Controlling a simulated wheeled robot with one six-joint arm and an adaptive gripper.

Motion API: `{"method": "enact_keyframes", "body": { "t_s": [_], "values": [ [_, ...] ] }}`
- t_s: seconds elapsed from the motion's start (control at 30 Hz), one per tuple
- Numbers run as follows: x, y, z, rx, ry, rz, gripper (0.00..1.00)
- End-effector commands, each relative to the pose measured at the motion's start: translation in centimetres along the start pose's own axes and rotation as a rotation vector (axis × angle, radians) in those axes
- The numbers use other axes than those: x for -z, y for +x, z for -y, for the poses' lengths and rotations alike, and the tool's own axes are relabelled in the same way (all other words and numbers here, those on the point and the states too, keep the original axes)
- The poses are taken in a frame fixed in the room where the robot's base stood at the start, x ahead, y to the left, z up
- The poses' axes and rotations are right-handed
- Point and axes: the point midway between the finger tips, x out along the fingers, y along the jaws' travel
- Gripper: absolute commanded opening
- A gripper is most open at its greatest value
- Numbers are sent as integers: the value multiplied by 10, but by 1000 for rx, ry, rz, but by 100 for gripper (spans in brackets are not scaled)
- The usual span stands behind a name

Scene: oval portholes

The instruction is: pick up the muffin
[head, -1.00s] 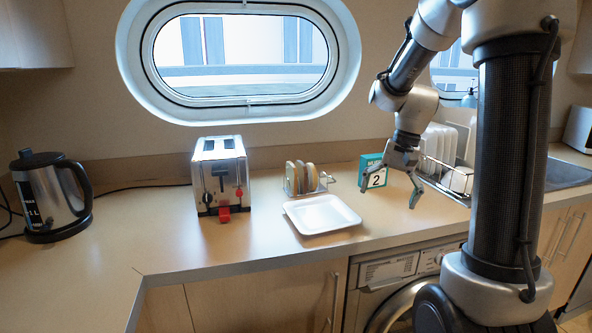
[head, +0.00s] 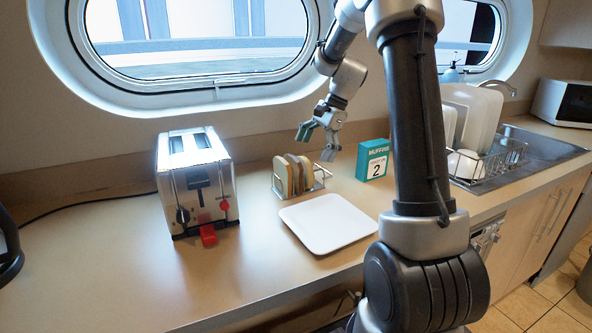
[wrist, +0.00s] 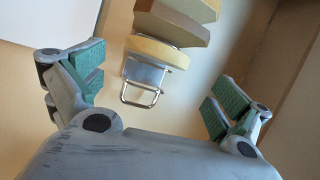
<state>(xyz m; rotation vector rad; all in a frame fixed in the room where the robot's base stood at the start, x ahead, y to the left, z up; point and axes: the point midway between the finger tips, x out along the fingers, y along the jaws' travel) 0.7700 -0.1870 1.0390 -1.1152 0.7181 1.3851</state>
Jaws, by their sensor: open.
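No loose muffin shows that I can make out. A teal box (head: 372,160) printed "MUFFINS" and "2" stands upright on the counter, right of the toast rack. The wire toast rack (head: 321,176) holds upright round-topped bread-like slices (head: 292,174); whether these are muffin pieces I cannot tell. My gripper (head: 317,142) is open and empty, above the rack's right end and left of the box. In the wrist view the slices (wrist: 170,22) and the rack's wire end (wrist: 141,92) lie below, between my spread fingers and apart from them.
A white square plate (head: 328,222) lies empty in front of the rack. A toaster (head: 197,182) with a red lever stands to the left. A dish rack (head: 490,163) with dishes and a sink are at the right. The wall with the oval window (head: 200,45) is behind.

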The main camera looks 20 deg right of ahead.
Motion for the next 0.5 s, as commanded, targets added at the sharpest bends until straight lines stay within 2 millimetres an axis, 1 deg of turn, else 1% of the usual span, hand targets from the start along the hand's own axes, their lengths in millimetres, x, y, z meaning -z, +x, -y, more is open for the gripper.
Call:
{"method": "enact_keyframes", "body": {
  "t_s": [0.17, 0.23, 0.5],
  "values": [
    [-2, 1, -1, -3, 70, 6, 100],
    [-2, 4, -1, -4, 83, 6, 100],
    [-2, 37, -2, -5, 88, 6, 100]
  ]
}}
